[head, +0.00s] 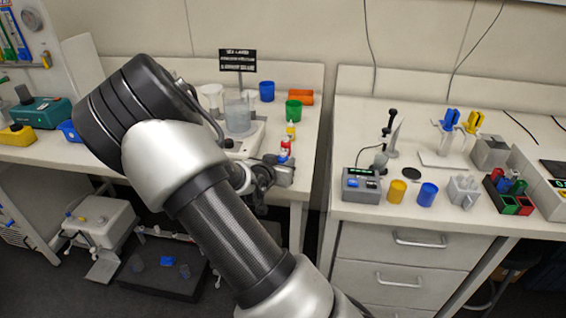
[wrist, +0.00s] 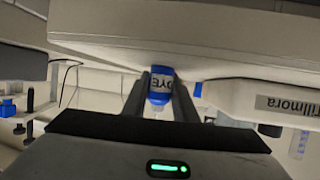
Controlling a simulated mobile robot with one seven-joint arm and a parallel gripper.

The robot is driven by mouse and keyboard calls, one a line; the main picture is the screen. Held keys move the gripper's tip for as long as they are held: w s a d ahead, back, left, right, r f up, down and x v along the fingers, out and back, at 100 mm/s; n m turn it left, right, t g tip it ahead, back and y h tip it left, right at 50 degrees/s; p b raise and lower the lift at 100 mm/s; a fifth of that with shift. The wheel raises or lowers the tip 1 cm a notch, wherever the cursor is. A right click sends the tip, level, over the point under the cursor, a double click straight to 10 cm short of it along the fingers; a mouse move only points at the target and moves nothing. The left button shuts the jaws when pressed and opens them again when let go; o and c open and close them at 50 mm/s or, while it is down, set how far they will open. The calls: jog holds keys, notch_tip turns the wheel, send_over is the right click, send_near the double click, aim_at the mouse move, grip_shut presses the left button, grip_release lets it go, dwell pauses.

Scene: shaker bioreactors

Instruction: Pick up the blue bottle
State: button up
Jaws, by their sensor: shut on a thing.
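The blue bottle (wrist: 160,88), with a white label with dark letters, stands between the two dark fingers of my gripper (wrist: 162,94) in the wrist view. The fingers are shut on it from both sides. In the head view only a small blue part of the bottle (head: 283,158) shows, just past my gripper (head: 282,170) near the front edge of the left bench. A red bottle (head: 285,146) and a yellow bottle (head: 291,130) stand behind it. I cannot tell whether the blue bottle is clear of the bench.
A stirrer device with a clear beaker (head: 238,116) is left of the bottles. A blue cup (head: 267,91), a green cup (head: 293,109) and an orange item (head: 300,97) stand farther back. A gap separates this bench from the right bench (head: 345,130).

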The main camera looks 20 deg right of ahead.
jog(key=shift+r, duration=0.1)
notch_tip(320, 180, up, 10)
jog(key=p, duration=0.3)
jog(key=shift+r, duration=0.1)
jog(key=a+r+n+t+y+p, duration=0.4)
jog(key=a+r+n+y+p, duration=0.55)
jog(key=a+r, duration=0.7)
jog(key=s+f, duration=0.3)
jog(key=f, duration=0.4)
jog(key=s+f, duration=0.3)
jog(key=f, duration=0.3)
jog(key=shift+a+f+p, duration=0.35)
jog(key=shift+a+p, duration=0.05)
jog(key=shift+p, duration=0.05)
jog(key=shift+w+m, duration=0.15)
jog(key=shift+m, duration=0.1)
